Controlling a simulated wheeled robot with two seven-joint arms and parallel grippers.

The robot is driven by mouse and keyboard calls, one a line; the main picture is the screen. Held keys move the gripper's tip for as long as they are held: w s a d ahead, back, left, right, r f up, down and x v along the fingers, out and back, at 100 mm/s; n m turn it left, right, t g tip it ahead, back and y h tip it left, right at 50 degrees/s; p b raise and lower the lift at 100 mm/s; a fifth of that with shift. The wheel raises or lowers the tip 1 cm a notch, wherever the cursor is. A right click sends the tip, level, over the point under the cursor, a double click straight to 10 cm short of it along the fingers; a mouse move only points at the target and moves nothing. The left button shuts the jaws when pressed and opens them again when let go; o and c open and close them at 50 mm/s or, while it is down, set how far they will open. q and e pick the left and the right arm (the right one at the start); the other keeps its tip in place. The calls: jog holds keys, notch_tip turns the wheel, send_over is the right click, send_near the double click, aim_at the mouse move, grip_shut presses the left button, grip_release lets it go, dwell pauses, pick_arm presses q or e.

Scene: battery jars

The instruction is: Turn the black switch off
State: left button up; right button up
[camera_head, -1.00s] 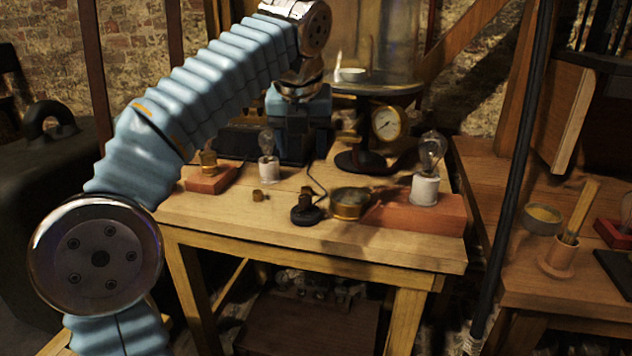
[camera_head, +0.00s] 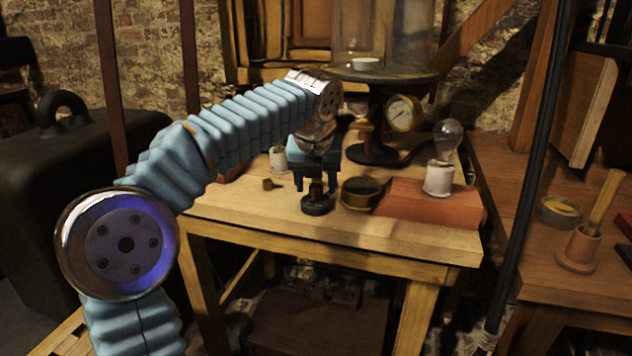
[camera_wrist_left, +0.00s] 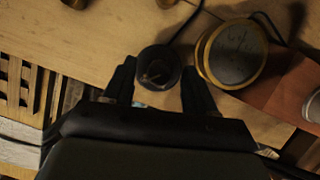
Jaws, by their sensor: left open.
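The black switch (camera_head: 318,206) is a small round base with an upright knob, standing near the front edge of the wooden table. It also shows in the left wrist view (camera_wrist_left: 158,64), with its knob at the centre. My left gripper (camera_head: 316,186) points down over the switch, open, with one finger on each side of the knob. In the left wrist view the fingertips (camera_wrist_left: 158,78) flank the switch, and nothing is visibly clamped. I cannot tell whether a finger touches the knob. My right gripper is out of view.
A gauge (camera_head: 403,113) and a glass-topped stand (camera_head: 382,75) are behind. The table's front right (camera_head: 400,236) is clear.

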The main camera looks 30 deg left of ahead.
pick_arm(q)
grip_shut()
jog(key=shift+d+r+n+y+p, duration=0.1)
jog(key=shift+r+n+y+p, duration=0.15)
jog(key=shift+n+p, duration=0.65)
jog(key=shift+f+n+g+y+p, duration=0.1)
jog(key=shift+n+g+y+p, duration=0.25)
jog(key=shift+n, duration=0.45)
jog(key=n, duration=0.2)
jog(key=shift+w+f+n+g+y, duration=0.1)
jog(key=shift+w+n+g+y, duration=0.05)
jog(key=shift+n+g+y, duration=0.2)
jog(key=n+g, duration=0.1)
jog(key=n, duration=0.3)
jog(key=shift+w+d+n+g+y, duration=0.1)
jog(key=shift+n+g+y, duration=0.15)
jog(key=shift+g+y, duration=0.15)
jog(key=n+g, duration=0.1)
jog(key=n, duration=0.2)
jog(key=shift+w+n, duration=0.1)
jog(key=shift+n, duration=0.2)
jog(key=shift+w+n+g+h, duration=0.15)
jog(key=shift+n+g, duration=0.3)
jog(key=shift+n, duration=0.5)
jog(key=shift+s+n+g+h, duration=0.1)
jog(key=shift+n+g, duration=0.35)
jog(key=shift+n, duration=0.5)
